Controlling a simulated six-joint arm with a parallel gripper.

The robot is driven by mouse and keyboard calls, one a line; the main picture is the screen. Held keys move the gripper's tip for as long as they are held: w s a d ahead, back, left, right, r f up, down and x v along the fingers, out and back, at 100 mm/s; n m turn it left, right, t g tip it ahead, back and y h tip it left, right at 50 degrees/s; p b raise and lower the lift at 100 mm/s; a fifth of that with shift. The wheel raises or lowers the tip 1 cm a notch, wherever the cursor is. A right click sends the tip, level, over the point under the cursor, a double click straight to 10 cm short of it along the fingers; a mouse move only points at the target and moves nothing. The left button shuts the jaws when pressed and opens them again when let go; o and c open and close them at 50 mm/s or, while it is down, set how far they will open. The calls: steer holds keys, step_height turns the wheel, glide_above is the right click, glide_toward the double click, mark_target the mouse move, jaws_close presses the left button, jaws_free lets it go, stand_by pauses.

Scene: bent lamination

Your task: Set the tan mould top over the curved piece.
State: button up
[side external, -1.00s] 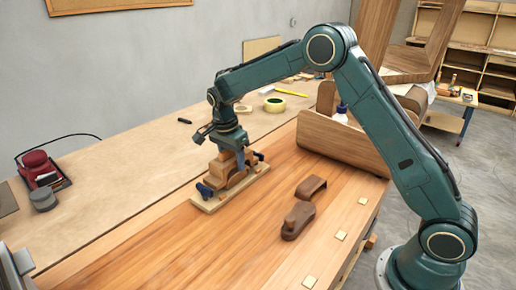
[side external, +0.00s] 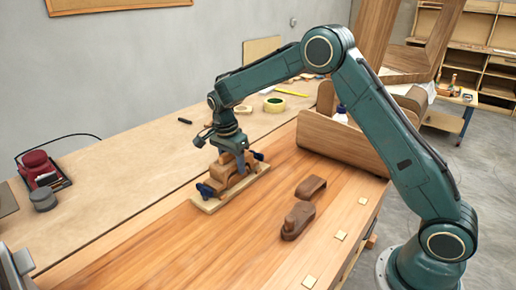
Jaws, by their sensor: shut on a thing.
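My gripper (side external: 234,151) points down over the mould on the work board (side external: 207,207). It is shut on the tan mould top (side external: 225,158), and the fingertips are mostly hidden at this size. The tan top sits at the upper part of the stack, directly above the brown mould body (side external: 222,176). The curved piece cannot be told apart clearly from the mould in this view. I cannot tell whether the top touches what lies under it. A dark blue clamp (side external: 205,190) stands at the near left end of the board, and another blue clamp (side external: 258,156) at the far right end.
Two dark brown shaped wooden tools (side external: 311,186) (side external: 297,220) lie right of the board. A wooden box (side external: 340,145) stands at the back right. Tape rolls (side external: 274,105) lie behind. A red device (side external: 37,168) is at the left.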

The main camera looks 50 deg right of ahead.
steer(key=shift+f, duration=0.85)
stand_by(1.6)
steer(key=o, duration=1.6)
steer(key=shift+o, duration=0.2)
steer(key=shift+r, duration=0.15)
steer(key=shift+r, duration=3.9)
